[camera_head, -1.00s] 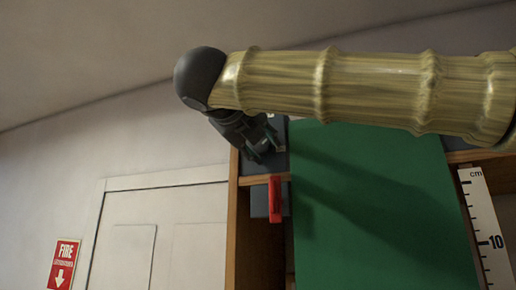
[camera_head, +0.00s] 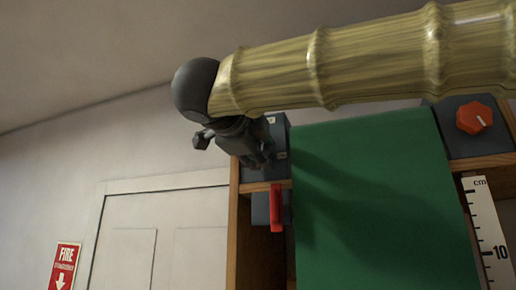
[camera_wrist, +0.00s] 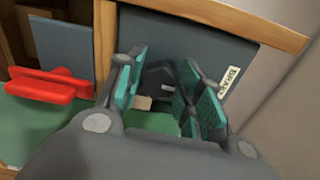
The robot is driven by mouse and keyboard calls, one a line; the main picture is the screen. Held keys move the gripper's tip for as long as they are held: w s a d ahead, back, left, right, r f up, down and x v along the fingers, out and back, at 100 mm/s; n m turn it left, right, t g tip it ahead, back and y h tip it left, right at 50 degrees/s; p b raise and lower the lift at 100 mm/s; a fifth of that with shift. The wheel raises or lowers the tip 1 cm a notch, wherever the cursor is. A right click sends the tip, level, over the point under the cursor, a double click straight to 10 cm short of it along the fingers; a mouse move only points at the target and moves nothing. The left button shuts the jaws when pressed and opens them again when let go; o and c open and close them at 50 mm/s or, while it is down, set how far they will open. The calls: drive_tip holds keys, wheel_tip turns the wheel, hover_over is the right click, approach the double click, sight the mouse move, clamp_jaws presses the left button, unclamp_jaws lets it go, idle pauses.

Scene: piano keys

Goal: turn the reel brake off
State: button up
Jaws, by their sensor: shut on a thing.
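A dark panel (camera_wrist: 215,52) carries a white label reading "BRAK…" (camera_wrist: 231,78), its end hidden by my finger. A small dark switch lever (camera_wrist: 165,70) stands out from this panel between my fingers. My gripper (camera_wrist: 160,88) is shut on the lever, its teal pads on both sides; the exact contact is partly hidden. In the head view my gripper (camera_head: 258,155) is at the panel (camera_head: 279,133) on the upper left of the wooden frame, and the lever is hidden behind it.
A red handle (camera_head: 277,208) hangs just below the panel; it also shows in the wrist view (camera_wrist: 45,86). A green sheet (camera_head: 380,200) fills the middle of the frame. A red-orange knob (camera_head: 475,117) sits on the right panel, above a cm scale (camera_head: 487,225). Left of the frame is free.

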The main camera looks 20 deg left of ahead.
drive_tip(key=shift+n, duration=0.4)
drive_tip(key=o, duration=1)
drive_tip(key=s, duration=1.2)
drive_tip(key=shift+a, duration=0.15)
drive_tip(key=shift+a, duration=0.1)
